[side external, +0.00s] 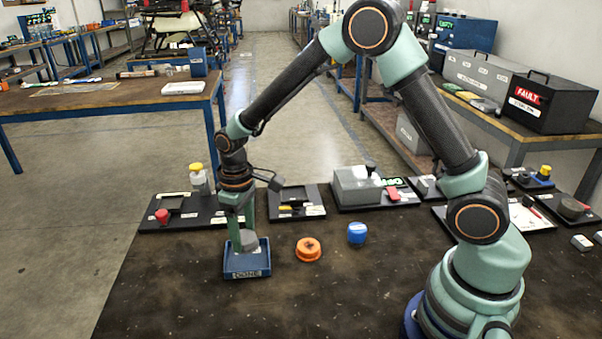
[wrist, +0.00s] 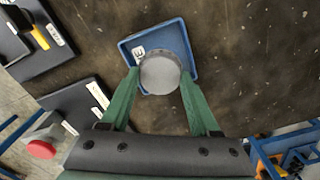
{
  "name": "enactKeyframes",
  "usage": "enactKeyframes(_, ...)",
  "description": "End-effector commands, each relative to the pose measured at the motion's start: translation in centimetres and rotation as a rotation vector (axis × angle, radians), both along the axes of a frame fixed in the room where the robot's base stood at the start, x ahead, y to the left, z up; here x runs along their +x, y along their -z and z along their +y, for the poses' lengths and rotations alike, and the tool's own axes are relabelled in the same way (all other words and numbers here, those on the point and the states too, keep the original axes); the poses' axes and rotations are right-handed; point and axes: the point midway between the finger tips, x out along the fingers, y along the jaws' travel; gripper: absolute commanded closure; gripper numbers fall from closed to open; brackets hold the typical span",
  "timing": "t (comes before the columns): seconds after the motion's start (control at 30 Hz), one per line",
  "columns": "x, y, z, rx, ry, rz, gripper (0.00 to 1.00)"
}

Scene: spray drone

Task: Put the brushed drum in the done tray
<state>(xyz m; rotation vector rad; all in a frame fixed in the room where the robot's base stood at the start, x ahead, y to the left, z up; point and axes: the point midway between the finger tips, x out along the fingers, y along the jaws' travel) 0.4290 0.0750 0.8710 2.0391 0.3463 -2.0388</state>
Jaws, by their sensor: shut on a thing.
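The brushed drum (side external: 249,239) is a short grey cylinder. My gripper (side external: 244,236) points down and is shut on it, one green finger on each side. The blue done tray (side external: 247,273), labelled DONE, is on the dark bench under it. In the wrist view the drum (wrist: 161,73) is between the fingertips (wrist: 159,78), over the blue tray (wrist: 129,46). The drum overlaps the back part of the tray in the side view. I cannot tell whether it touches the tray floor.
An orange cap-like part (side external: 308,250) and a blue knob-like part (side external: 357,233) are right of the tray. Dark boards with fittings line the bench's back, one with a red button (side external: 162,216). The bench in front of the tray is clear.

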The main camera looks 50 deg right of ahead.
Motion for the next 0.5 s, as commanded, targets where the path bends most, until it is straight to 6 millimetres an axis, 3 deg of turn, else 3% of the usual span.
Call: enactKeyframes(0.5,0.0,4.6,0.0,0.000,0.000,0.000,0.93)
